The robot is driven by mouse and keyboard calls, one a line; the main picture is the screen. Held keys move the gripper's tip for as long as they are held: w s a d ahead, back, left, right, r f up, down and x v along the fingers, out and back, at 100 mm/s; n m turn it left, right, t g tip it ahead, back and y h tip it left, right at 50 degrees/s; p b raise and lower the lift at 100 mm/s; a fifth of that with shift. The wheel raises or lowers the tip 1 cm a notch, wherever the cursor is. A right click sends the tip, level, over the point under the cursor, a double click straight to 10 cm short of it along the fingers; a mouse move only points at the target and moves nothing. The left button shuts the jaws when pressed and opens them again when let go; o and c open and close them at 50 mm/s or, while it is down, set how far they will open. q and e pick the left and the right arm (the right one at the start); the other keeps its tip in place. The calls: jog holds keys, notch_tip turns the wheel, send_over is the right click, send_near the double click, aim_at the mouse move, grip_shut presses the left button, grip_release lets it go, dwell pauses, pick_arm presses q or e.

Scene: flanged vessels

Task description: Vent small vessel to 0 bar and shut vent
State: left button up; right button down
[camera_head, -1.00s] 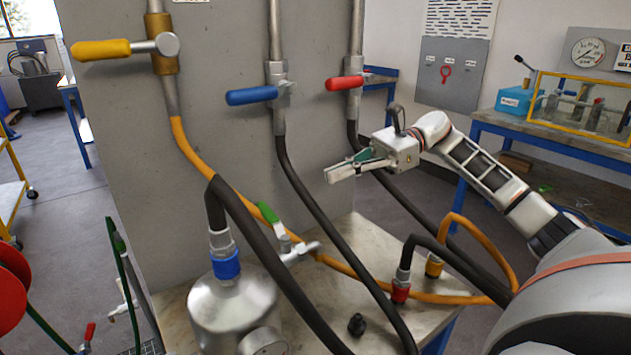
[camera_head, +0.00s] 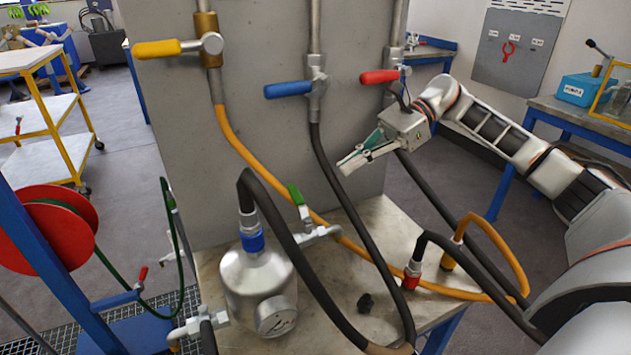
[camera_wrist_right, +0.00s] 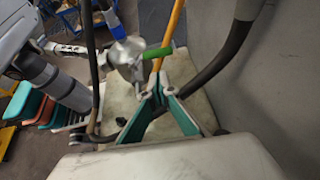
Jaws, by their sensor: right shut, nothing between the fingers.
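The small vessel (camera_head: 245,278) is a silver, domed can with a blue collar on top, standing on the bench in the head view. Its round gauge (camera_head: 277,316) faces forward; the reading is too small to tell. A green-handled valve (camera_head: 296,196) sits on a side pipe at its upper right. My right gripper (camera_head: 345,166) is shut and empty, in the air right of and above the green handle, apart from it. In the right wrist view, the fingers (camera_wrist_right: 156,92) point toward the vessel and the green handle (camera_wrist_right: 160,52). My left gripper is not in view.
A grey panel (camera_head: 270,150) carries yellow (camera_head: 158,49), blue (camera_head: 288,89) and red (camera_head: 380,77) valve handles. Black and orange hoses hang across the bench (camera_head: 385,220). A black knob (camera_head: 365,303) lies on it. A red reel (camera_head: 55,230) stands at left.

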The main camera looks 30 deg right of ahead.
jog(key=p, duration=0.2)
send_near(299, 203)
jog(key=w+a+f, duration=0.3)
jog(key=w+a, duration=0.1)
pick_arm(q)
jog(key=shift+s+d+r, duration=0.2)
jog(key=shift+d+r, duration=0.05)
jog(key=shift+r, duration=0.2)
pick_arm(e)
jog(key=shift+d+f, duration=0.1)
jog(key=shift+f, duration=0.25)
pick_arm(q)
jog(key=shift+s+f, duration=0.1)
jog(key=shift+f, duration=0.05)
